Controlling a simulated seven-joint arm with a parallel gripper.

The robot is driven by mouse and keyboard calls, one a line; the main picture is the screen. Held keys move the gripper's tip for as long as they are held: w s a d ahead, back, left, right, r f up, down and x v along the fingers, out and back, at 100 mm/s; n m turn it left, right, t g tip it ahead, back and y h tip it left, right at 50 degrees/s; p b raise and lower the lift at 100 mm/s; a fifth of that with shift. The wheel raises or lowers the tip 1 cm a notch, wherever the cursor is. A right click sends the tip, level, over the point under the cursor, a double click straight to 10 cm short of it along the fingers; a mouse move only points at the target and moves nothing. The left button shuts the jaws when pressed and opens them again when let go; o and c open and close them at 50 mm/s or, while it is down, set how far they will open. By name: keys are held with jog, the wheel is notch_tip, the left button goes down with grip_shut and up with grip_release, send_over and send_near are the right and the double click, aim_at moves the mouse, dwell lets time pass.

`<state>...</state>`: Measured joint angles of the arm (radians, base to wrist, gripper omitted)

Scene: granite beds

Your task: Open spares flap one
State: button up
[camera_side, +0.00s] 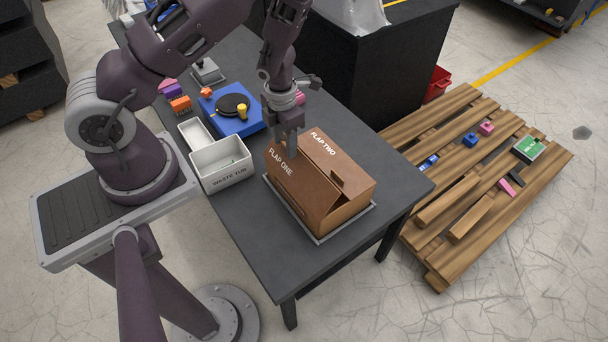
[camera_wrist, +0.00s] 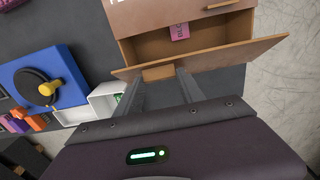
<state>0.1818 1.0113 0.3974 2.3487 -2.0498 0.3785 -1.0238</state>
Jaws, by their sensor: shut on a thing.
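The brown spares box (camera_side: 350,209) stands on a grey tray on the dark table. Flap one (camera_side: 290,180), lettered FLAP ONE, is on the left of its top in the side view and is tilted up, with a dark gap at its near end. Flap two (camera_side: 335,160) is beside it, with a small handle, and looks closed. My gripper (camera_side: 291,146) is at flap one's raised edge. In the wrist view my fingers are shut on the wooden handle (camera_wrist: 158,72) of flap one (camera_wrist: 215,57). The opening shows a pink piece (camera_wrist: 180,32) with partly readable lettering inside.
The white waste tub (camera_side: 221,163) stands left of the box, with a blue device (camera_side: 235,122) behind it. Pink and orange pieces lie further back. A wooden pallet (camera_side: 465,205) with small parts is on the floor at right. The table's front end is clear.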

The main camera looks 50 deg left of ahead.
jog(key=shift+s, duration=0.1)
jog(key=shift+s+r, duration=0.2)
jog(key=shift+s, duration=0.6)
jog(key=shift+s, duration=0.8)
jog(key=shift+s+f, duration=0.1)
jog(key=shift+s, duration=0.75)
